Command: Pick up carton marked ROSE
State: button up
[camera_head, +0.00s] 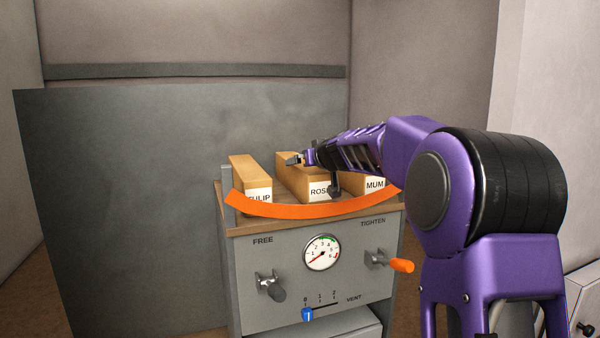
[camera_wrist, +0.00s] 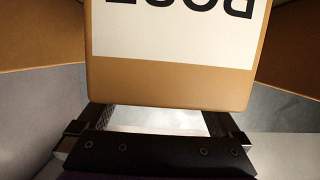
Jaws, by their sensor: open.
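The carton marked ROSE (camera_head: 293,177) is a tan box with a white label at its front end. It stands in the middle of three cartons on the wooden top of a grey cabinet. In the wrist view the ROSE carton (camera_wrist: 170,87) is close, its label upside down. My gripper (camera_head: 314,174) is open at the top of this carton, one finger towards each side. In the wrist view the fingers of my gripper (camera_wrist: 158,118) run behind the carton's edge, so their tips are hidden. I cannot tell whether they touch it.
The TULIP carton (camera_head: 250,170) stands to the left and the MUM carton (camera_head: 374,184) to the right. An orange curved band (camera_head: 310,210) crosses the cabinet's front edge. Below are a gauge (camera_head: 322,252), a black-handled lever (camera_head: 272,286), an orange-handled lever (camera_head: 400,265) and a blue slider (camera_head: 308,314).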

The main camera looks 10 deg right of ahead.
jog(key=shift+p+x, duration=0.45)
jog(key=shift+x, duration=1.1)
grip_shut()
jog(key=shift+r, duration=0.15)
